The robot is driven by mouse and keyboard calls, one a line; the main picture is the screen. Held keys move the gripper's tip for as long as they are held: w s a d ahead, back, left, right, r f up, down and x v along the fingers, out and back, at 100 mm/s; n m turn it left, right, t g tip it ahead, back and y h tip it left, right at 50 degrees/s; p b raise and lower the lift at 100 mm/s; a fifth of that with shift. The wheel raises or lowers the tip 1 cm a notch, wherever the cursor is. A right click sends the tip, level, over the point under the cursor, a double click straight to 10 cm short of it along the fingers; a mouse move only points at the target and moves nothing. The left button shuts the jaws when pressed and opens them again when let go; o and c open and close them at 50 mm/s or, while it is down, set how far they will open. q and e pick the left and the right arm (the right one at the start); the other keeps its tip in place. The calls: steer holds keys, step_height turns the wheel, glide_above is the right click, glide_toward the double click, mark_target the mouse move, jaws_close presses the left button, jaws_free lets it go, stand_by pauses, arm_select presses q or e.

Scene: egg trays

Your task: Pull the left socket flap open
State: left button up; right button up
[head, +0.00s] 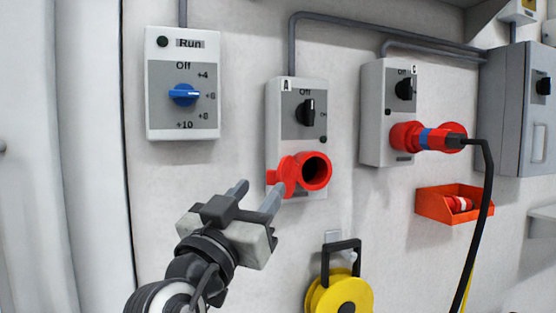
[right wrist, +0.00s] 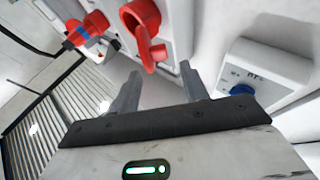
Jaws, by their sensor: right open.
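The left socket (head: 317,171) is red, on the lower part of a grey switch box marked A. Its dark round opening shows in the head view. The red flap (head: 284,176) stands out at the left side of that opening, swung clear of it. My right gripper (head: 255,195) is open and empty, just below and left of the flap, with its fingers pointing towards the box. In the right wrist view, the red flap (right wrist: 151,52) lies just beyond and between the spread fingertips (right wrist: 160,76), apart from them. My left gripper is out of view.
A box with a blue dial (head: 184,95) is at the upper left. Box C's socket holds a red plug (head: 430,137) with a hanging black cable (head: 487,190). An orange bin (head: 435,205) and a yellow reel (head: 340,296) are right and below.

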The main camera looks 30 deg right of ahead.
mark_target(273, 173)
steer(key=p+x, duration=0.1)
steer(key=x, duration=0.7)
steer(key=shift+w+d+p, duration=0.15)
steer(key=shift+d+p, duration=0.15)
steer(key=shift+p, duration=0.05)
jaws_close()
